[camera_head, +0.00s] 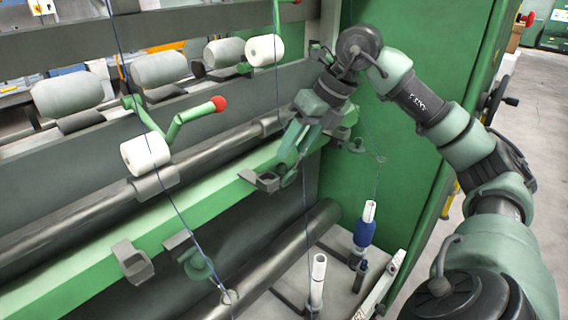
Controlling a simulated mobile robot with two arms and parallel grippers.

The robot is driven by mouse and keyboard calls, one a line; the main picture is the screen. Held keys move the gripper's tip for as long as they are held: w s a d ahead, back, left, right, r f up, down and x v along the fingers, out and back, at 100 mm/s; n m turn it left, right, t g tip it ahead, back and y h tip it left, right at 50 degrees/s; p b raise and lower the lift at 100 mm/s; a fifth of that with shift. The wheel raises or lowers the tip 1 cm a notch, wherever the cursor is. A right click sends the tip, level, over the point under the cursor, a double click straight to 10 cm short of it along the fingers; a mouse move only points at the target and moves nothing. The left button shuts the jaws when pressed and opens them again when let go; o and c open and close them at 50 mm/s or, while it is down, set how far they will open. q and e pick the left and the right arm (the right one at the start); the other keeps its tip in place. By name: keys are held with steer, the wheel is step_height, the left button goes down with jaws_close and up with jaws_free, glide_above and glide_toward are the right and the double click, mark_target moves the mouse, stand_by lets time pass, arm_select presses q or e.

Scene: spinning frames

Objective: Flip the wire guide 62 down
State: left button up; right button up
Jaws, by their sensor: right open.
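Several guide pieces sit along the green rail (205,205); no number shows, so I cannot tell which is wire guide 62. A dark grey bracket (262,181) sticks out from the rail just left of my right gripper. My right gripper (290,165) points down in front of the rail, its fingers apart with nothing seen between them. Whether it touches the rail or a guide cannot be told. A small dark hook-like guide (356,146) shows to the right of the gripper. A green curled guide (197,265) and a grey bracket (131,260) are farther left. My left gripper is not seen.
A white roller (146,153) and a green lever with a red knob (218,104) stand above the rail. Thin threads run down in front of the machine. A blue-wrapped bobbin (365,228) and a white tube (318,280) stand below. A green side panel (410,130) is at right.

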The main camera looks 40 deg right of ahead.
mark_target(285, 164)
steer(key=x, duration=0.5)
steer(key=shift+s, duration=0.1)
jaws_close()
stand_by(1.3)
